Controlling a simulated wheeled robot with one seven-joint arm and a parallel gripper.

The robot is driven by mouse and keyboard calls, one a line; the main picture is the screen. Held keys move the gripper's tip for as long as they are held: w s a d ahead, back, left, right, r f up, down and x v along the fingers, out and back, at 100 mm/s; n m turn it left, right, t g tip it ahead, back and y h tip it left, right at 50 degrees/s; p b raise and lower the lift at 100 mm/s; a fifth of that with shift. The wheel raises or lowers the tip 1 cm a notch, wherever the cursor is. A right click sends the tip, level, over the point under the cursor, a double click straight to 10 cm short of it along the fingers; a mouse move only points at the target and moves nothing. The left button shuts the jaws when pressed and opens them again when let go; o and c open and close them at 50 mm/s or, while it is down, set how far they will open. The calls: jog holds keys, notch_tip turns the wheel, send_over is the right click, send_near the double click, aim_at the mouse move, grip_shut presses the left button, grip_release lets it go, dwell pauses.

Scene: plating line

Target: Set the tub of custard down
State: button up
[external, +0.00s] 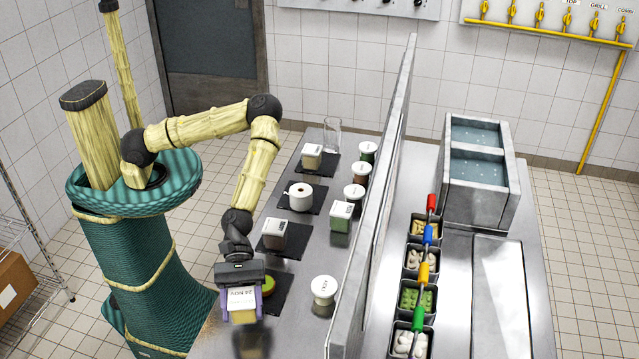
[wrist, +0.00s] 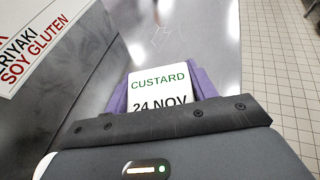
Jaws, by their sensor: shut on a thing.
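The tub of custard (external: 241,305) is pale yellow with a white lid label reading CUSTARD and 24 NOV. My gripper (external: 240,300) is shut on it, with purple fingers on both sides, near the front end of the steel counter (external: 308,270). In the wrist view the tub's label (wrist: 158,88) shows between the purple fingers of my gripper (wrist: 163,95). Its underside is hidden in the wrist view. A dark reflection shows on the counter below the tub in the external view, and I cannot tell whether the tub touches the counter.
A dark mat (external: 275,294) with a green-topped item (external: 268,286) lies just right of my gripper. A white-lidded tub (external: 324,290) stands further right. Other mats with tubs run up the counter. An upright metal partition (external: 372,220) bounds the right side.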

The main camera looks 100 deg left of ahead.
aim_at(249, 317)
jog(key=shift+f, duration=0.7)
jog(key=shift+f+p, duration=0.3)
jog(key=shift+f, duration=1.6)
jog(key=shift+f, duration=0.1)
jog(key=o, duration=1.1)
